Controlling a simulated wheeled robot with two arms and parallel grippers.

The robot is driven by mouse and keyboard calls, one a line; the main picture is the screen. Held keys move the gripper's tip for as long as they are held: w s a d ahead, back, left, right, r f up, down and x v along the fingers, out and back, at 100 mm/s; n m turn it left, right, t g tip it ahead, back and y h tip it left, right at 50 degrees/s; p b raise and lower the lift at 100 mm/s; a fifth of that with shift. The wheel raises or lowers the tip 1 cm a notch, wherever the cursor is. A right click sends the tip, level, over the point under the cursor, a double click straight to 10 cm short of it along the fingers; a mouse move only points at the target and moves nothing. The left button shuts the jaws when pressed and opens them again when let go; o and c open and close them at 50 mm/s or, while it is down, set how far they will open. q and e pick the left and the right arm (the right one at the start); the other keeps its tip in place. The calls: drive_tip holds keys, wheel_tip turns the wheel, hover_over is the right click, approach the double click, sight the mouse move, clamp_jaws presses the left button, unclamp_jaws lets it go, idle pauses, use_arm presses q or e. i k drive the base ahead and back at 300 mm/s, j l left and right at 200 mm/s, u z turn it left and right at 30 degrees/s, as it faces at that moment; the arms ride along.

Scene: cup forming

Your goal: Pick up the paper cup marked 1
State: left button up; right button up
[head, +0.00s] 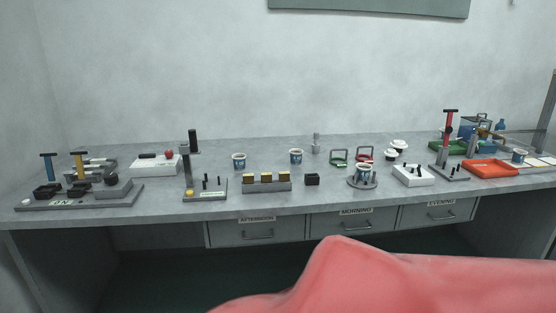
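Several blue-and-white paper cups stand on the grey bench; their marks are too small to read, so I cannot tell which one is marked 1. One paper cup (239,161) stands upright left of the middle. Another cup (296,156) stands further back near the middle. A third cup (363,173) sits in a round grey holder (362,184) right of the middle. One more cup (519,156) stands at the far right, behind the orange tray. Neither gripper is in view.
The grey bench (225,209) holds a block with brass-coloured pieces (266,182), a small black box (312,179), a post stand (190,170), a white box (412,175) and an orange tray (490,169). Labelled drawers (355,222) are below. Bare bench lies between the two middle cups.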

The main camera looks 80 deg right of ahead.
sight(239, 159)
drive_tip(key=j+z, duration=0.1)
drive_tip(key=z, duration=0.3)
drive_tip(key=j+z, duration=0.1)
drive_tip(key=z, duration=0.65)
drive_tip(key=j+z, duration=0.15)
drive_tip(key=z, duration=0.2)
